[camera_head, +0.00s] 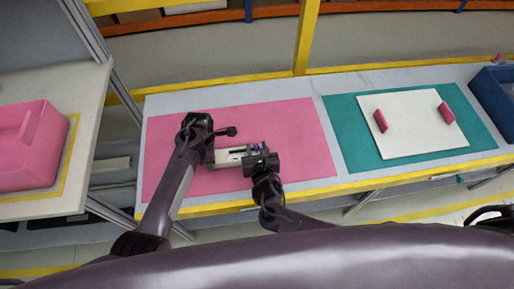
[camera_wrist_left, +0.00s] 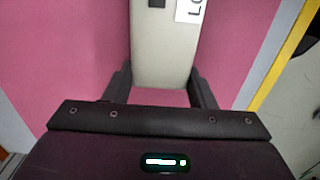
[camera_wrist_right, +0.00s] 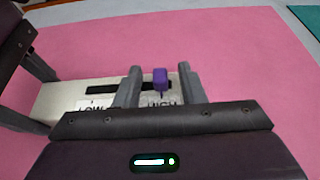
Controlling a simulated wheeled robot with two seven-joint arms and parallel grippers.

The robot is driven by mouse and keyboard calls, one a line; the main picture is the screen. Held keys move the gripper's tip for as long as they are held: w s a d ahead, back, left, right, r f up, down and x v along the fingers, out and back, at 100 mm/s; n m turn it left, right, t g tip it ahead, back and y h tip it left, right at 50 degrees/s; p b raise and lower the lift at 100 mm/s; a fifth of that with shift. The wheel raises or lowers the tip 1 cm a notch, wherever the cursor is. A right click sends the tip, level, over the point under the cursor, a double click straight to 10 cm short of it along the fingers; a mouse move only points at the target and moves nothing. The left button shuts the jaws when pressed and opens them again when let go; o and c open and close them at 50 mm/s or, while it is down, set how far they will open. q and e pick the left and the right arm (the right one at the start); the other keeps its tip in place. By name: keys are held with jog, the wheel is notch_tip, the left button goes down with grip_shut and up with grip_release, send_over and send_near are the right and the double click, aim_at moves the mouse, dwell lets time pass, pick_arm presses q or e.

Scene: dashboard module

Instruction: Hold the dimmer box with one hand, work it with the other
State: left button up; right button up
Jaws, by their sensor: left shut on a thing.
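The dimmer box (camera_head: 229,157) is a long pale box lying on the pink mat (camera_head: 290,125). Its top has a dark slot, with LOW and HIGH labels in the right wrist view (camera_wrist_right: 85,92). The purple slider knob (camera_wrist_right: 160,78) stands at the HIGH end of the slot. My left gripper (camera_wrist_left: 162,90) is shut on the box's left end, one finger along each side. My right gripper (camera_wrist_right: 160,85) is over the right end. Its fingers are apart, one on either side of the knob, with gaps showing. The arms hide parts of the box in the head view.
To the right, a teal mat (camera_head: 350,150) bears a white board (camera_head: 410,120) with two pink blocks. A blue bin (camera_head: 492,95) stands at the far right. A pink bin (camera_head: 30,145) is on a separate table at left. The mat behind the box is clear.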

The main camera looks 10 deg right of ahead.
aim_at(245, 155)
jog(key=shift+c, duration=0.3)
grip_shut()
jog(key=a, duration=0.4)
jog(key=shift+a, duration=0.1)
jog(key=shift+s, duration=0.1)
jog(key=shift+o, duration=0.3)
grip_release()
